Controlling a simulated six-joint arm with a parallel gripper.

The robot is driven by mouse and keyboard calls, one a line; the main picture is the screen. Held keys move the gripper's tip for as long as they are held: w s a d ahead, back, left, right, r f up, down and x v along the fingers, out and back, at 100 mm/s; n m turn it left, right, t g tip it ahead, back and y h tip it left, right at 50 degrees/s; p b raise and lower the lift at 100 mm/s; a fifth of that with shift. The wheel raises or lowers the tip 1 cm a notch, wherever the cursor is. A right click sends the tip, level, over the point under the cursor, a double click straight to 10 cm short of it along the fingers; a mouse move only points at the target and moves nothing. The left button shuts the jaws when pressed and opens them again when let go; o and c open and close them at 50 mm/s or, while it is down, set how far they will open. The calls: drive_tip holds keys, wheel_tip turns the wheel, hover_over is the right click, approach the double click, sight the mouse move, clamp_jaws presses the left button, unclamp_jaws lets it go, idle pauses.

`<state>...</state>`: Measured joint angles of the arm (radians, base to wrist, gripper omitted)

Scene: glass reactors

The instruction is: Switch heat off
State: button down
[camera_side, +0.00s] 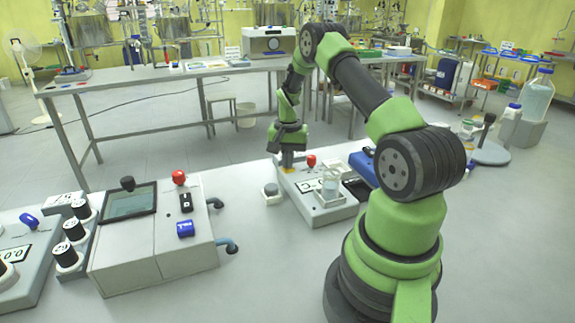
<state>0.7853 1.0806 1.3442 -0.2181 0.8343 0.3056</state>
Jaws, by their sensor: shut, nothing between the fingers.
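My green arm reaches over to a white and grey instrument (310,187) on the grey bench in the side view. My gripper (288,163) is shut and points down at the back left of this instrument, just left of its red knob (311,160). Whatever lies directly under the fingertips is hidden, and I cannot tell whether they touch it. A glass beaker (329,190) stands on a plate at the instrument's front. The instrument has a white label panel with dark marks. I cannot read which control is for heat.
A control box (160,255) with a screen, a red knob (179,177), a blue switch (185,228) and hoses stands at left. A small grey-topped button (271,190) sits left of the instrument. A blue item (363,167) is at its right. Bench between box and instrument is mostly clear.

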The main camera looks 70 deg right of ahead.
drive_tip(key=shift+r, duration=3.55)
drive_tip(key=shift+w+a+r, duration=0.1)
drive_tip(key=shift+a+r, duration=0.1)
drive_tip(key=shift+r, duration=0.05)
drive_tip(key=a+r+n+t, duration=0.4)
drive_tip(key=a+r+n, duration=0.1)
drive_tip(key=a+r, duration=1.15)
drive_tip(key=s+a+r+n+t+y, duration=0.2)
drive_tip(key=s+a+n, duration=0.4)
drive_tip(key=s+a, duration=0.7)
drive_tip(key=shift+s+a+r+t, duration=0.15)
drive_tip(key=shift+s+a+t, duration=0.1)
drive_tip(key=shift+t, duration=0.35)
